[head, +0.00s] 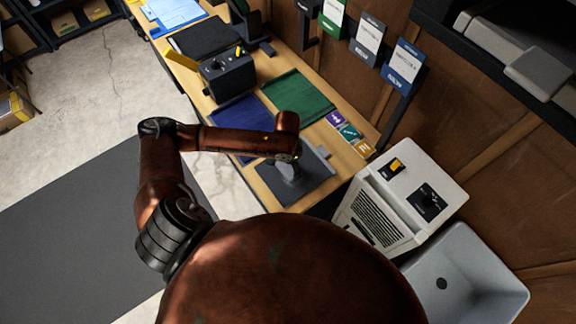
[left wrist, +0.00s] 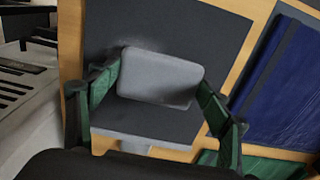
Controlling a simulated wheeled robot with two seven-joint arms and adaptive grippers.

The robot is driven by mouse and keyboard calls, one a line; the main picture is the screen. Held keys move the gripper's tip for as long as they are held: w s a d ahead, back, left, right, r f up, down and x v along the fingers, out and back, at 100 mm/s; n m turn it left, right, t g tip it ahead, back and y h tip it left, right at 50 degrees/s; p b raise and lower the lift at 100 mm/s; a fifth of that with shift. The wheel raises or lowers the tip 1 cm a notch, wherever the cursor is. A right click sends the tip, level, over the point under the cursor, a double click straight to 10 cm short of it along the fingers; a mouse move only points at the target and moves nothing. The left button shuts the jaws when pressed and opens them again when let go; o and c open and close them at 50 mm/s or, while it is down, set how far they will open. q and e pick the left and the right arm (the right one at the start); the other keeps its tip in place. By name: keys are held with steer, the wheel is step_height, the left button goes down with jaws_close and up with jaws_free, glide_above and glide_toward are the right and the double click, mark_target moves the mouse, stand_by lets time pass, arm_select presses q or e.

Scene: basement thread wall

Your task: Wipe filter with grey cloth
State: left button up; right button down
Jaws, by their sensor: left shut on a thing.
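My left gripper (head: 290,175) is over the near end of the wooden bench. In the left wrist view its green-sided fingers (left wrist: 160,88) are shut on the grey cloth (left wrist: 158,78), a pale folded pad with rounded corners. Below it lies a flat dark grey panel (head: 318,178), which may be the filter; it also shows in the left wrist view (left wrist: 190,30). A faint pale smudge shows on the dark surface left of the cloth. I cannot tell whether the cloth touches the panel. My right gripper is not in view.
A blue mat (head: 240,115) and a green mat (head: 300,97) lie farther along the bench (head: 265,195). A dark box (head: 228,75) with a yellow lever stands beyond. A white vented unit (head: 400,200) and a grey basin (head: 470,285) are at right.

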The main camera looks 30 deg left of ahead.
arm_select(q)
steer(key=shift+f, duration=0.75)
steer(key=shift+d, duration=0.1)
